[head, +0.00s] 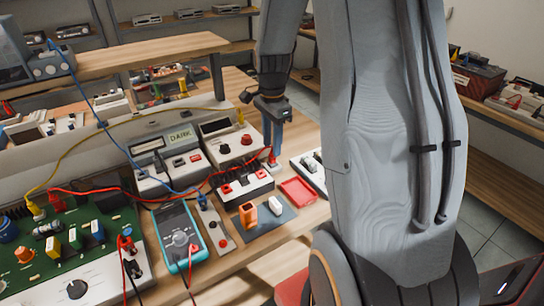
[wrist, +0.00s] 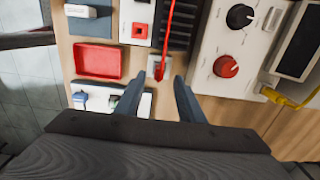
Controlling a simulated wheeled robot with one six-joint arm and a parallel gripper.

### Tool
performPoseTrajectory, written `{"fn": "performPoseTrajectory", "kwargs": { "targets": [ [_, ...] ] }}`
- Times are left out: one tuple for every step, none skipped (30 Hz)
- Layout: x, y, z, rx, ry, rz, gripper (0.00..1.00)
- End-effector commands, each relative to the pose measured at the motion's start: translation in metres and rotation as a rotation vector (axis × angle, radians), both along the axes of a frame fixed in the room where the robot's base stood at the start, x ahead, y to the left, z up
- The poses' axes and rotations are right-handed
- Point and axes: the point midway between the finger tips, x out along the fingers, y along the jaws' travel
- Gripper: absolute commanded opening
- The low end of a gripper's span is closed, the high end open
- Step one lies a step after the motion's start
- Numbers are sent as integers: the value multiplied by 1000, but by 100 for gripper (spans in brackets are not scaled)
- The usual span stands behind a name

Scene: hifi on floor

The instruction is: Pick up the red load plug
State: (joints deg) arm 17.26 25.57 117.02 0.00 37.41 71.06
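The red load plug (head: 271,158) stands in a small white socket piece at the end of a red cable, among the instruments on the wooden bench. In the wrist view the red plug (wrist: 159,71) lies just ahead of my fingertips, roughly centred between them. My gripper (head: 273,147) points down above the plug in the head view. In the wrist view my gripper (wrist: 158,84) has its two fingers apart with nothing held between them. I cannot tell the exact height gap between fingertips and plug.
A red tray (head: 299,191) lies beside the plug. A white instrument with black and red knobs (wrist: 228,68) stands close to the right finger. A teal multimeter (head: 180,236) and a green circuit board (head: 62,245) lie farther left. Red, blue and yellow cables cross the bench.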

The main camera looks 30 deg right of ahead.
Motion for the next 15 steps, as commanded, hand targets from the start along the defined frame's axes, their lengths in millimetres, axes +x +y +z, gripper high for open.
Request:
{"fn": "performPoseTrajectory", "kwargs": {
  "targets": [
    [-3, -1, -6, 2, 5, -1, 35],
    [-4, -2, -10, 1, 4, 0, 35],
    [-3, -1, -15, 1, 3, 1, 35],
    [-3, -1, -19, 1, 3, 1, 35],
    [-2, -1, -22, 1, 3, 2, 35],
    [-2, 0, -26, 1, 2, 2, 35],
    [-2, 0, -27, 1, 2, 3, 35],
    [-2, 0, -29, 0, 1, 3, 35],
    [-2, 0, -30, 0, 1, 3, 35],
    [-2, 0, -31, 0, 0, 3, 35],
    [-2, 0, -31, 0, 0, 4, 35],
    [-1, 1, -31, 0, 0, 5, 35],
    [-1, 1, -31, 0, 0, 5, 35],
    [-1, 1, -31, 0, 0, 5, 35],
    [-1, 1, -31, 0, 0, 5, 35]
  ]
}}
